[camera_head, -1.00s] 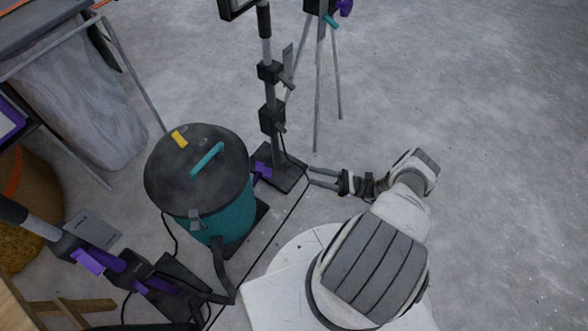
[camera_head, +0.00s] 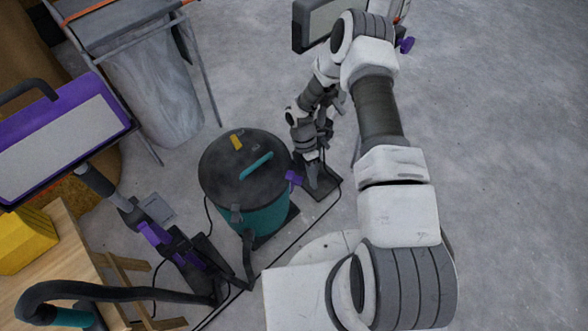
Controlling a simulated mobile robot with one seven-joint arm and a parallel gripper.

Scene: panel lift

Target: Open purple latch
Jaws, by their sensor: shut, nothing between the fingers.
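A small purple latch (camera_head: 293,178) shows low on the middle stand, just right of the teal bin. My gripper (camera_head: 312,182) points down just right of this latch, over the black foot (camera_head: 327,186) of that stand. Its fingers look close together, with nothing seen in them. I cannot tell whether they touch the latch. My arm hides most of the stand's post. Another stand at the lower left has purple parts (camera_head: 155,234) low on it. A purple knob (camera_head: 407,45) shows at the top, behind my arm.
The teal bin (camera_head: 255,218) with a black lid stands close left of my gripper. A grey panel head (camera_head: 315,24) is at the top. A black cable (camera_head: 283,252) crosses the floor. A wooden table (camera_head: 60,262) is lower left. Floor at right is clear.

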